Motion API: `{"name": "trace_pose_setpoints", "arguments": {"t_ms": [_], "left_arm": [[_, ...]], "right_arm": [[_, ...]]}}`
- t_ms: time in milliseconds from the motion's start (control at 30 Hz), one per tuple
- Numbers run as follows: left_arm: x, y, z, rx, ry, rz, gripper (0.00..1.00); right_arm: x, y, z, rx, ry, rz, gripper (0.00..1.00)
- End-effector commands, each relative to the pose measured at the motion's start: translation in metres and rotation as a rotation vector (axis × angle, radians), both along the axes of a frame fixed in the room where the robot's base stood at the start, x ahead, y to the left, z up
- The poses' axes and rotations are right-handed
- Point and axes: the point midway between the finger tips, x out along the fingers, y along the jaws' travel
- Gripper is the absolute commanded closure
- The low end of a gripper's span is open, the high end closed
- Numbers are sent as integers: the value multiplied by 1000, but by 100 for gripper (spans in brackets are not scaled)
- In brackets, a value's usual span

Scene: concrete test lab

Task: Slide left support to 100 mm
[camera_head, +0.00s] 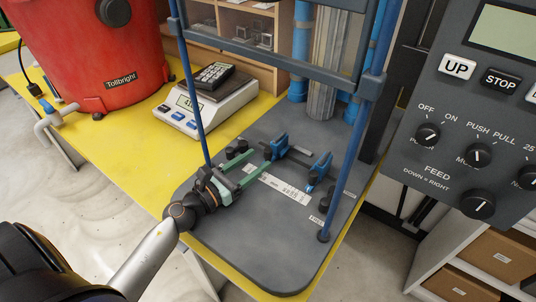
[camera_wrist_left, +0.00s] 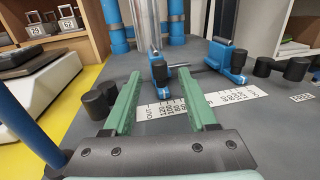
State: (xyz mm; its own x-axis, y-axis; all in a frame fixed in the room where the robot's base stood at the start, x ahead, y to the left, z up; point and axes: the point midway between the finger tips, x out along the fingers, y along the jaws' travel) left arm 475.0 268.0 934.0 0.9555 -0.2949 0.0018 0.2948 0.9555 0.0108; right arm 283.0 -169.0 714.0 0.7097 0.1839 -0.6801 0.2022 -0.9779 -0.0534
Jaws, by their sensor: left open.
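The left support (camera_head: 279,147) is a small blue block with a dark knob, on the grey machine base. In the left wrist view the left support (camera_wrist_left: 160,76) shows between and just beyond my green fingertips. The right support (camera_head: 320,167) is a similar blue block; it is at the right in the wrist view (camera_wrist_left: 232,62). A white scale strip (camera_head: 284,189) with printed numbers lies in front of the supports. My left gripper (camera_head: 256,166) is open, low over the base, its fingers pointing at the left support. Contact cannot be told. My right gripper is not in view.
Blue upright rods (camera_head: 193,90) and a crossbar (camera_head: 270,58) frame the base (camera_head: 270,250). A metal column (camera_head: 325,70) stands behind the supports. A control panel (camera_head: 470,110) hangs at right.

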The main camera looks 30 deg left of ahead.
Motion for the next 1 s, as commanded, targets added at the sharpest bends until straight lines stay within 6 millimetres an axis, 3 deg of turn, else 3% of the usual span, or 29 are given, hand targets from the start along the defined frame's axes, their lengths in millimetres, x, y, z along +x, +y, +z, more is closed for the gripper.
{"name": "trace_pose_setpoints", "arguments": {"t_ms": [100, 300, 733, 1000], "left_arm": [[20, -6, 4, -2, 0, 1, 42], [42, -13, 3, -1, 0, 1, 42], [50, -15, 1, -1, 1, 1, 42], [50, -15, 2, -1, 1, 1, 72]], "right_arm": [[2, 1, 12, 2, -9, 0, 50], [3, 0, 16, 2, -10, -1, 50], [3, 0, 16, 2, -10, -1, 50], [3, 0, 16, 2, -10, -1, 50]]}}
